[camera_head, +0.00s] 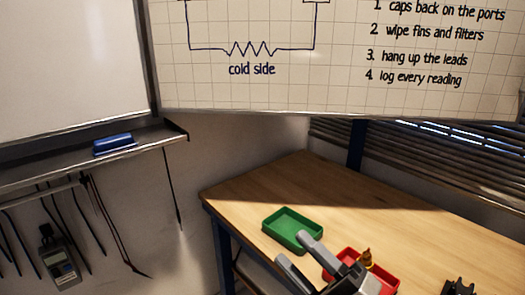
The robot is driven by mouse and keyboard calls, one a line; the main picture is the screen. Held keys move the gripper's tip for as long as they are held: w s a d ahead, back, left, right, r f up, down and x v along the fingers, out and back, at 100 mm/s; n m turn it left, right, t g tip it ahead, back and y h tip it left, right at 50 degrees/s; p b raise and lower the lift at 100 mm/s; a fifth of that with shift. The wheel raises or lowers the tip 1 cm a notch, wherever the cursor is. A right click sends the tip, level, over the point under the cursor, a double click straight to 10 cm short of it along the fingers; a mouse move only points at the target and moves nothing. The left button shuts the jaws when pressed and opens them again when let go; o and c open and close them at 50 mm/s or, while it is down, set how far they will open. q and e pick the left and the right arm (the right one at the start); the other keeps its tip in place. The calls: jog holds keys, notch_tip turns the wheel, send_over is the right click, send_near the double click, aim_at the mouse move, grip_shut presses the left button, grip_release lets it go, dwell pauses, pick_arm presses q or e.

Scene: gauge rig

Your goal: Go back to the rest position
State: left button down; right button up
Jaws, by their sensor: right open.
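My right gripper (292,248) reaches in at the bottom of the head view, with its two grey fingers spread apart. Nothing shows between them. It appears in front of the near edge of a green tray (272,232) and the left part of a red tray (389,274). I cannot tell its height above the table. My left gripper is not in view.
The wooden table (440,240) is bare behind the trays. A small brass-coloured part (367,258) is at the red tray. A black finned part (459,287) lies to the right. A blue eraser (113,144) rests on the whiteboard ledge; a meter (59,262) and leads hang below.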

jog(key=d+f+m+t+h, duration=0.1)
jog(key=d+f+m+h, duration=0.2)
jog(key=f+m+h, duration=0.3)
jog(key=d+f+m+h, duration=0.3)
jog(key=f+m+h, duration=0.1)
jog(key=f+m, duration=0.35)
jog(key=s+d+f+m+g+h, duration=0.3)
jog(key=s+f+m+g, duration=0.3)
jog(key=f, duration=0.8)
jog(key=s+m+h, duration=0.1)
jog(key=s+m, duration=0.2)
jog(key=s, duration=0.1)
jog(key=shift+s+f, duration=0.25)
